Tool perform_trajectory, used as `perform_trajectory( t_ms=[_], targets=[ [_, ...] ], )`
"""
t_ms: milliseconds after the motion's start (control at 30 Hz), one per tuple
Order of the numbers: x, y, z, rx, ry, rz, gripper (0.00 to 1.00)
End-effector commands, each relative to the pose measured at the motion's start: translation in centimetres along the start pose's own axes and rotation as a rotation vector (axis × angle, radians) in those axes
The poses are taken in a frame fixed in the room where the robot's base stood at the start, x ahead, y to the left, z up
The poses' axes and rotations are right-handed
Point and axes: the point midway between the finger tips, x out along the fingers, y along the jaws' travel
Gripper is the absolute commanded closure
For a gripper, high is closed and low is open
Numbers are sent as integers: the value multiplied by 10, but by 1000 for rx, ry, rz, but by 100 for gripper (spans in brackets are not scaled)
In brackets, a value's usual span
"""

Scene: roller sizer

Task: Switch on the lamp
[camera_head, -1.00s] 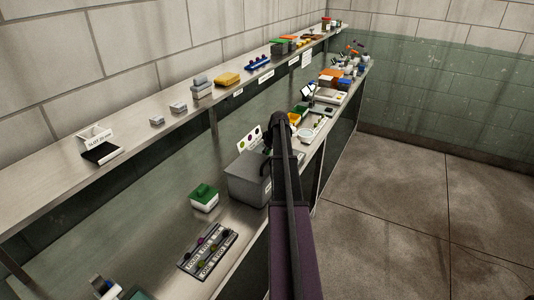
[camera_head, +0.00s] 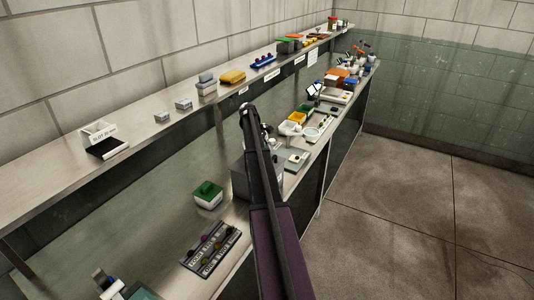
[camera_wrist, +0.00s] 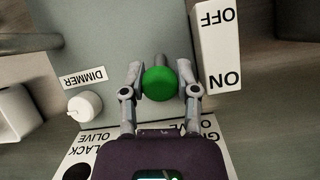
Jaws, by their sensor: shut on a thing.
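In the wrist view my gripper (camera_wrist: 161,88) is shut on a round green knob (camera_wrist: 160,84), with one finger on each side. A short grey stem shows above the knob, on a grey-green panel (camera_wrist: 110,30). A white plate (camera_wrist: 217,45) beside the right finger reads OFF at its upper end and ON at its lower end. The knob is level with the ON end. A white round knob (camera_wrist: 85,105) sits at left below a DIMMER label (camera_wrist: 84,78). In the head view my arm hides the gripper and green knob. I cannot make out which thing is the lamp.
A card with olive labels (camera_wrist: 95,140) lies near the gripper. In the head view, a grey box (camera_head: 239,172) stands partly behind my arm. A green-topped white box (camera_head: 208,195) and a dark labelled board (camera_head: 210,248) are on the lower bench. The floor (camera_head: 400,200) at right is clear.

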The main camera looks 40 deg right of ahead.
Motion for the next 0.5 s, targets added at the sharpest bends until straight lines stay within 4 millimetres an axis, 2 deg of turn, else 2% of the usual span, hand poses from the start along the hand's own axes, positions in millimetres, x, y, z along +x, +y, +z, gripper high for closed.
perform_trajectory(
  t_ms=[200, 500],
  targets=[
    [1, -2, -5, 0, -80, 14, 100],
    [0, -2, -4, 0, -104, 19, 100]
  ],
)
